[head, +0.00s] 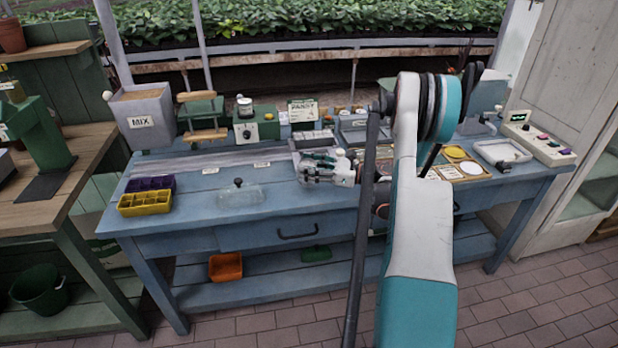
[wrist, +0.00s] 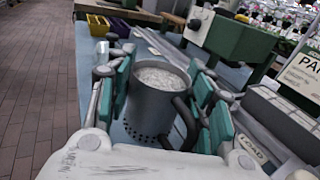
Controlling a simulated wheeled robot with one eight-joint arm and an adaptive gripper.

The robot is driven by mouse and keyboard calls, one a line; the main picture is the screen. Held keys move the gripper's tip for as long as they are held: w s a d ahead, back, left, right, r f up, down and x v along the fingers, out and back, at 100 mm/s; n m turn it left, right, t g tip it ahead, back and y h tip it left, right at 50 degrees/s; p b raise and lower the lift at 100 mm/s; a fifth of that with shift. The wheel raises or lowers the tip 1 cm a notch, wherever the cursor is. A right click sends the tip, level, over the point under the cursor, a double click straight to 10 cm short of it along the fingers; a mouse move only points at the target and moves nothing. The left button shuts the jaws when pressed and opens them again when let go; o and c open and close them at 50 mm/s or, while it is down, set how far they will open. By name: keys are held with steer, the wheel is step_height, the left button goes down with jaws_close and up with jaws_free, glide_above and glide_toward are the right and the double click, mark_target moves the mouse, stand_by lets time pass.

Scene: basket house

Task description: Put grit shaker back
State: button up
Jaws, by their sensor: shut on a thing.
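The grit shaker (wrist: 153,108) is a grey mug-shaped can with pale grit at its top, a side handle and small dark holes low on its wall. In the wrist view it sits between the teal fingers of my gripper (wrist: 162,92), which is shut on it. The shaker looks roughly upright over the blue bench; I cannot tell whether it touches the bench. In the head view my gripper (head: 322,163) is over the middle of the bench, left of my arm, and the shaker is hard to make out there.
The blue bench (head: 215,180) holds a MIX bin (head: 142,118), a green machine with a dial (head: 256,126), a PANSY sign (head: 303,111), yellow (head: 145,203) and purple seed trays and a clear lidded piece (head: 236,196). A white tray (head: 502,152) and control panel (head: 541,139) stand right.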

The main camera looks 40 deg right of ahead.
steer(key=shift+f+b, duration=0.5)
steer(key=shift+f, duration=1.15)
steer(key=shift+f, duration=0.15)
steer(key=o, duration=1.2)
steer(key=shift+s+d, duration=0.15)
steer(key=p+v, duration=0.4)
steer(key=v, duration=0.7)
steer(key=shift+s, duration=0.3)
